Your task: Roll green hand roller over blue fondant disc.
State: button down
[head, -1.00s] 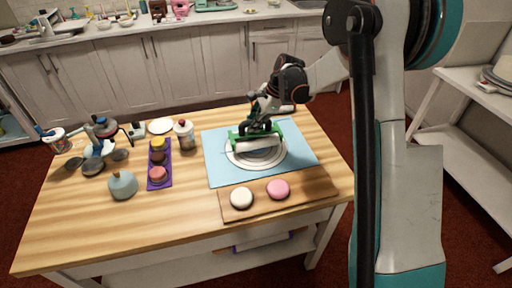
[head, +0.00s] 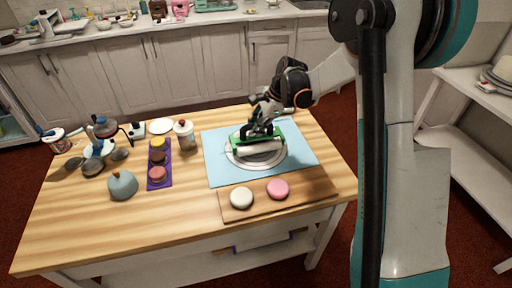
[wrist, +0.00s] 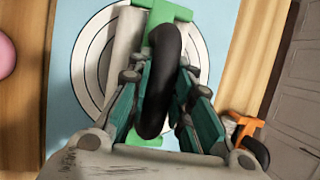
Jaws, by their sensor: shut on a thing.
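The green hand roller (head: 262,149) has a green frame, a pale cylinder and a black handle. It lies over the round white area with dark rings on the light blue mat (head: 218,172). My gripper (head: 260,130) is shut on the roller's black handle from above; the wrist view shows the handle (wrist: 165,75) between the fingers. The pale cylinder (wrist: 122,55) is left of the fingers there, over the rings (wrist: 88,60). I cannot make out a separate blue disc; the roller and gripper cover the middle of the rings. Whether the cylinder touches the surface is unclear.
A wooden board (head: 305,189) with a white round (head: 241,198) and a pink round (head: 278,188) lies in front of the mat. To the left stand a purple tray (head: 160,183) of small cakes, a lidded jar (head: 184,135) and a grey-blue pot (head: 122,186). The front left tabletop is clear.

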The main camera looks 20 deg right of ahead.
jog(key=shift+w+f, duration=0.1)
jog(key=shift+w, duration=0.55)
jog(key=shift+w, duration=0.6)
jog(key=shift+s+f, duration=0.1)
jog(key=shift+s, duration=0.6)
